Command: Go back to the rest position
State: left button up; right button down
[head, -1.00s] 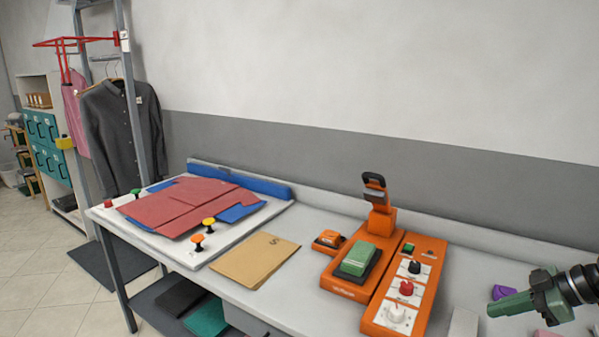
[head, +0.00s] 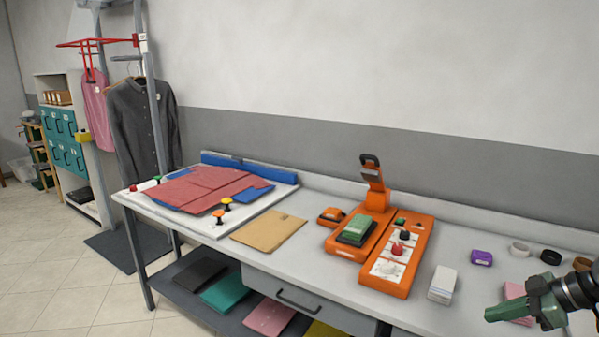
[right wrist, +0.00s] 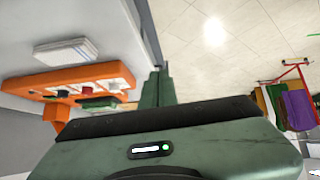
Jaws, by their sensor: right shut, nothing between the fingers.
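My right gripper (head: 498,312) is green, with its dark arm coming in from the right edge in the head view. It is above the right end of the grey work table (head: 330,293), in front of a pink stack (head: 516,292). Its fingers are shut with nothing between them. In the right wrist view its fingers (right wrist: 158,85) lie close together, pointing past the table edge toward the tiled floor. My left gripper is not in view.
An orange press machine (head: 398,262) stands mid-table, beside a white card stack (head: 442,284). A clothes rack (head: 154,90) and open floor (head: 60,280) are at left.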

jog(key=s+f+m+g+h, duration=0.1)
jog(key=s+f+m+h, duration=0.3)
jog(key=f, duration=1.6)
jog(key=s+f+m+g+h, duration=0.1)
jog(key=s+f+m, duration=0.4)
jog(key=f, duration=1.5)
jog(key=s+a+f+g+h, duration=0.1)
jog(key=s+a+f, duration=0.2)
jog(key=s+f, duration=0.6)
jog(key=s+a+f+g+h, duration=0.1)
jog(key=s+a+f, duration=0.3)
jog(key=s+f, duration=0.5)
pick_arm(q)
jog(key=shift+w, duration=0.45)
pick_arm(e)
jog(key=s+a+f, duration=0.2)
jog(key=s+a, duration=0.4)
jog(key=s, duration=0.4)
jog(key=s+a+f, duration=0.1)
jog(key=s+a, duration=0.5)
jog(key=s, duration=0.5)
jog(key=shift+s+f, duration=0.3)
jog(key=shift+f, duration=0.05)
